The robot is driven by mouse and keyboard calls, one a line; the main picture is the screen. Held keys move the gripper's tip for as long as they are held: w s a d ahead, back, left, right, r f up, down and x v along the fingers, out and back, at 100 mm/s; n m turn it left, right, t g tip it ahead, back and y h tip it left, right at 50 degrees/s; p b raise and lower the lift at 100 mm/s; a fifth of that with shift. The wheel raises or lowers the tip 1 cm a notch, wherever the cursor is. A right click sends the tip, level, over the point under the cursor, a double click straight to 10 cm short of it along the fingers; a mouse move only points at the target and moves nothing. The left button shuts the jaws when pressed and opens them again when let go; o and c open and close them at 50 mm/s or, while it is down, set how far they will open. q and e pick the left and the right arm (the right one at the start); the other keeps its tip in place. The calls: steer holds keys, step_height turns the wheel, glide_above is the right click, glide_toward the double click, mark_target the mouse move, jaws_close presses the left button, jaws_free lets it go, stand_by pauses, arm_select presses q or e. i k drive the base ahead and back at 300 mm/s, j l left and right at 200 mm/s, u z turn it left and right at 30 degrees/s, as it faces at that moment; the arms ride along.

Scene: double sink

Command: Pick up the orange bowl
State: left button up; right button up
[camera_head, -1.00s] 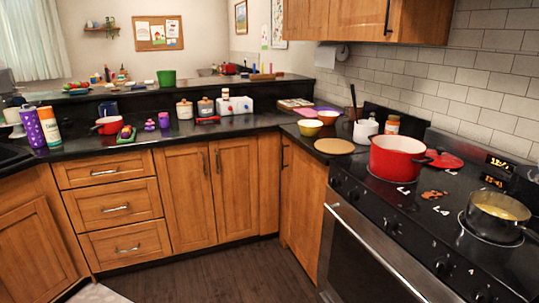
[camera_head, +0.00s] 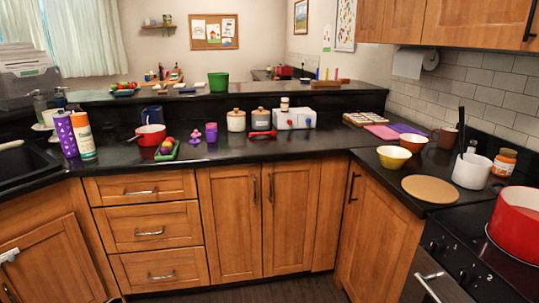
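The orange bowl (camera_head: 414,142) sits upright on the dark counter at the right, near the corner. A pale yellow bowl (camera_head: 393,157) stands just in front and to the left of it and hides a small part of its side.
A round tan board (camera_head: 430,189) lies in front of the bowls. A white utensil crock (camera_head: 472,171), a brown cup (camera_head: 447,138) and an orange-lidded jar (camera_head: 504,162) stand to the right. A red pot (camera_head: 516,223) is on the stove.

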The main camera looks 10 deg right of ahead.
mark_target(414, 143)
steer(key=i+u, duration=0.15)
steer(key=i, duration=1)
steer(key=i+u, duration=0.15)
steer(key=i, duration=1)
steer(key=i+z, duration=0.1)
steer(key=z, duration=0.6)
steer(key=i+z, duration=0.15)
steer(key=z, duration=1.5)
